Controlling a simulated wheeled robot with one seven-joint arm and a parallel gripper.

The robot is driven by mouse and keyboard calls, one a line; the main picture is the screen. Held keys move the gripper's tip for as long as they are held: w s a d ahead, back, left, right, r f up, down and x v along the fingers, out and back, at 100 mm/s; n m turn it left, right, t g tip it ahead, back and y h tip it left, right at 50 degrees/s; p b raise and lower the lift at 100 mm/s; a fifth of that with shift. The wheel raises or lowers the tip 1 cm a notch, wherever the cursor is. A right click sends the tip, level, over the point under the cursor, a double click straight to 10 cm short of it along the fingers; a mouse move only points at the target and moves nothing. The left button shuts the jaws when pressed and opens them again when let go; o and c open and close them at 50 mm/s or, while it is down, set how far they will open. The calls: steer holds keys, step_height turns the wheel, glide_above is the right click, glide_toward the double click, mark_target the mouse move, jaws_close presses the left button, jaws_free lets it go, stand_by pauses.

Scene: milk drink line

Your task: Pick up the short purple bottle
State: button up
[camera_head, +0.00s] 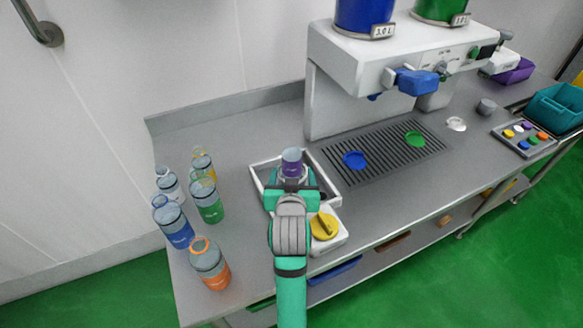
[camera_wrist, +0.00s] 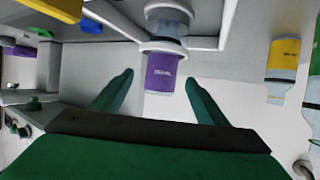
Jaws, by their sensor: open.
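The short purple bottle (camera_head: 292,163) stands upright in a white-rimmed tray (camera_head: 257,178) on the grey counter, left of the dispenser. In the wrist view the purple bottle (camera_wrist: 161,71) shows between and just beyond my fingertips. My gripper (camera_head: 291,183) is green and open, in front of the bottle in the head view. In the wrist view my gripper (camera_wrist: 158,78) has one finger to each side of the bottle, with gaps, and holds nothing. The lower part of the bottle is hidden by my gripper in the head view.
Several bottles stand at the left, including an orange one (camera_head: 210,264), a blue one (camera_head: 173,222) and a green one (camera_head: 207,200). A white box with a yellow knob (camera_head: 324,227) is close right of my arm. The dispenser (camera_head: 345,72) and drip grate (camera_head: 385,152) are farther right.

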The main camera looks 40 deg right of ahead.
mark_target(292, 169)
steer(key=shift+x, duration=2.8)
steer(key=shift+a+f, duration=0.15)
steer(key=shift+a, duration=0.05)
steer(key=c, duration=1.2)
step_height(292, 169, up, 21)
steer(key=shift+r, duration=0.25)
